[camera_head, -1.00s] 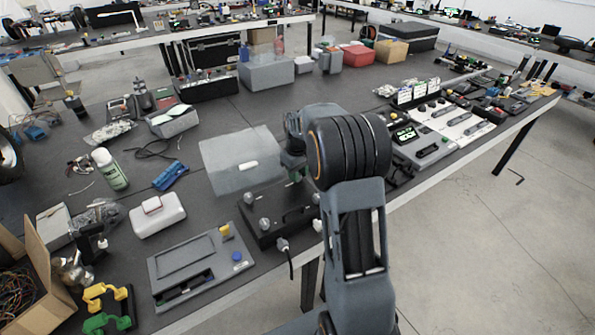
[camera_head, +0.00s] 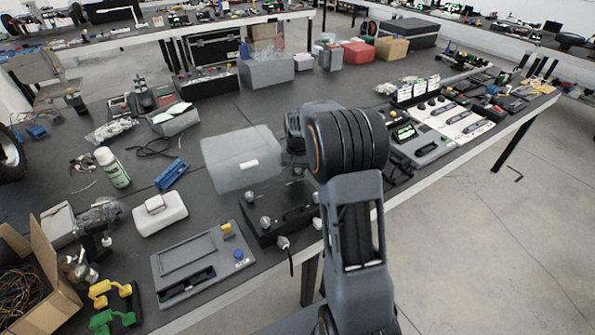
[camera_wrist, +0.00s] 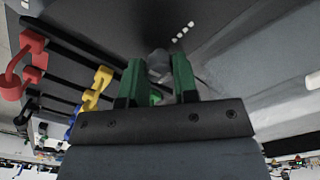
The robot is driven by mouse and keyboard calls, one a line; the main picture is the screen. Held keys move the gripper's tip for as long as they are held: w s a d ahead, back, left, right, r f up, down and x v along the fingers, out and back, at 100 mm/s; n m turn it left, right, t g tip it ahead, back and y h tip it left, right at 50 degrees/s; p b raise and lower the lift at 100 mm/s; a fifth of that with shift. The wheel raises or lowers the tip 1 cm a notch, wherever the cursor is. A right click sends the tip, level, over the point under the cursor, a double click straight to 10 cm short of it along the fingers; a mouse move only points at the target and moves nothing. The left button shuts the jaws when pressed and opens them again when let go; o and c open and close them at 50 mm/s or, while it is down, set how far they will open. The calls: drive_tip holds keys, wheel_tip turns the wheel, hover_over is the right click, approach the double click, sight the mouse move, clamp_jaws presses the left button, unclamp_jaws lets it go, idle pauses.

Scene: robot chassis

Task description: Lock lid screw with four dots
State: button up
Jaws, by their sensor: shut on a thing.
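In the wrist view, my gripper (camera_wrist: 158,80) has green fingers shut around a grey, round-headed screw (camera_wrist: 159,62). The screw sits at the black surface (camera_wrist: 130,20) between the fingertips; whether it is fully seated cannot be told. A short row of four white dots (camera_wrist: 183,32) is on the black surface just beyond the screw. In the head view, the black box (camera_head: 295,222) with grey knobs stands at the table's front edge, beside a grey translucent panel (camera_head: 240,160). My arm hides the fingers there.
A grey tray-like device (camera_head: 200,262) lies left of the box, near the edge. A white case (camera_head: 160,212) and a blue tool (camera_head: 171,174) lie farther left. Rows of switch devices (camera_head: 430,135) stand to the right. In the wrist view, red (camera_wrist: 32,62) and yellow (camera_wrist: 95,88) handles lie left.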

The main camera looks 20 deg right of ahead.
sight(298, 173)
drive_tip(key=shift+m, duration=0.6)
drive_tip(key=o, duration=0.9)
drive_tip(key=shift+r, duration=0.1)
wheel_tip(298, 173, up, 14)
drive_tip(key=shift+f+p, duration=0.15)
drive_tip(key=shift+p, duration=0.2)
idle(0.4)
